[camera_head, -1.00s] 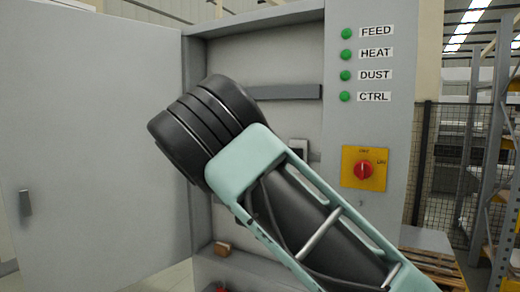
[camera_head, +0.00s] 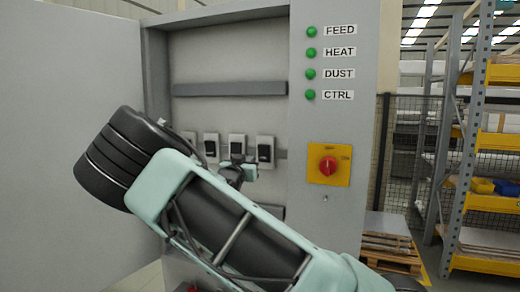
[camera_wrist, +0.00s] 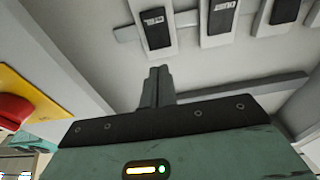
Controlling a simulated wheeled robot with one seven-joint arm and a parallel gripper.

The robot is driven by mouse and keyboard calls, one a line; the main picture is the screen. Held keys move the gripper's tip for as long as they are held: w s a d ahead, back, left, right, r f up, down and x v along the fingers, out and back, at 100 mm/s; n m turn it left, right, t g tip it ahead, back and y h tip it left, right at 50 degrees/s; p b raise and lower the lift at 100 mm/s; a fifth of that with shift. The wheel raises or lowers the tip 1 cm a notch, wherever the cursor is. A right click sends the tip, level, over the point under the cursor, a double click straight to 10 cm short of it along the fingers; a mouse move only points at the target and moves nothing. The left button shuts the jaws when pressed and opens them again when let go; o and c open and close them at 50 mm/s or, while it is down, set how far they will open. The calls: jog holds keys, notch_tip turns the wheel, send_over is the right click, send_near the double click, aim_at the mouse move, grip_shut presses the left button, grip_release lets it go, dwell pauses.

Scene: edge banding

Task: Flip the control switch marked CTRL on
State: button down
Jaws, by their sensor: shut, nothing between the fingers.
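A row of switches with dark faces and pale frames sits inside the open cabinet; the rightmost one (camera_head: 265,150) in the head view appears as the leftmost one (camera_wrist: 155,28) in the wrist view. Two more are the middle switch (camera_head: 237,147) and one to its left (camera_head: 211,147). The CTRL label (camera_head: 338,95) is on the right panel beside a green lamp (camera_head: 310,95). My gripper (camera_wrist: 155,72) is shut and empty, its fingertips just short of the rightmost switch, apparently apart from it. My arm hides part of the row's left end.
A red rotary knob (camera_head: 328,166) on a yellow plate is on the panel right of the switches. The open cabinet door (camera_head: 70,130) stands on the left. A grey rail (camera_head: 230,89) runs above the switches. Shelving and a pallet (camera_head: 388,245) stand at right.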

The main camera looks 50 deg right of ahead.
aim_at(263, 148)
jog(key=p+x, duration=0.4)
jog(key=x, duration=0.5)
jog(key=shift+r, duration=0.15)
jog(key=shift+w+d, duration=0.2)
jog(key=shift+d, duration=0.25)
jog(key=shift+w+d+r+y+p, duration=0.1)
jog(key=shift+d+y+p, duration=0.2)
jog(key=shift+y+p, duration=0.15)
jog(key=shift+a, duration=0.1)
